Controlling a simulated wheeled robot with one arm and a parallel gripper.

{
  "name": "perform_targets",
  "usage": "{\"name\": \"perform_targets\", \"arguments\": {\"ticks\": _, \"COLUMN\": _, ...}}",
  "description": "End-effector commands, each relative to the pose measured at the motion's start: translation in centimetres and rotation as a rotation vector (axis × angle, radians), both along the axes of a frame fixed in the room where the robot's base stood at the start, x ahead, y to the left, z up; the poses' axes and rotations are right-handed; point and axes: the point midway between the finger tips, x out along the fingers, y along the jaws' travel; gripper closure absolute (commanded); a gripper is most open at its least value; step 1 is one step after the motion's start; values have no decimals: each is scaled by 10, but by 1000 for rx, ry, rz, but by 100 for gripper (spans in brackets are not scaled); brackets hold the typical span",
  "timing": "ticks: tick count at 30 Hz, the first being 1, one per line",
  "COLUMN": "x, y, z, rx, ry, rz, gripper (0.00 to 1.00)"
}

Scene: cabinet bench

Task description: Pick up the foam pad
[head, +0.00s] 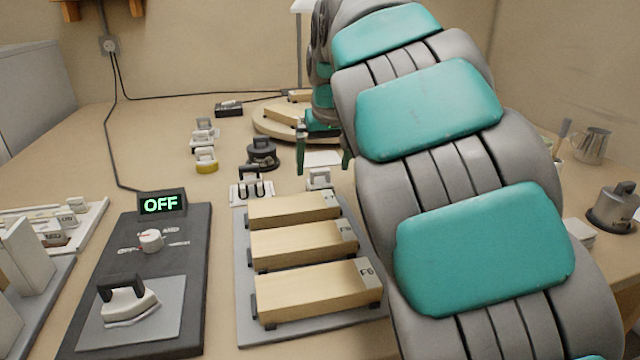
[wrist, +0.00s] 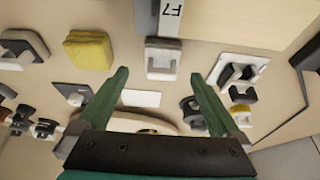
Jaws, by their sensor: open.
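A yellow, soft-looking block (wrist: 88,50) lies on the bench at the upper left of the wrist view and looks like the foam pad. In the head view I cannot see it; my arm covers that area. My gripper (head: 323,160) hangs above the bench beyond the wooden blocks, fingers pointing down. In the wrist view its two green fingers (wrist: 160,76) are spread wide with nothing held. The yellow block is outside them, to the left. A flat white piece (wrist: 140,98) lies on the bench below, between the fingers in that view.
A grey clamp-like piece (wrist: 162,60) is beside the yellow block. Wooden blocks (head: 303,243) lie on a grey tray (head: 245,310). A metal jug (head: 591,146) is at right.

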Motion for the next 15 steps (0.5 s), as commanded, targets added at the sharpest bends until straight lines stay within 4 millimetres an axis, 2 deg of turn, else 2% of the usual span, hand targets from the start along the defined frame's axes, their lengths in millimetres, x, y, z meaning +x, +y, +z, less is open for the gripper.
{"name": "perform_targets", "arguments": {"ticks": 9, "x": 16, "y": 7, "z": -38, "rx": -1, "ry": 1, "rz": 0, "gripper": 0}}
{"name": "perform_targets", "arguments": {"ticks": 15, "x": 17, "y": 8, "z": -41, "rx": -1, "ry": -1, "rz": 0, "gripper": 0}}
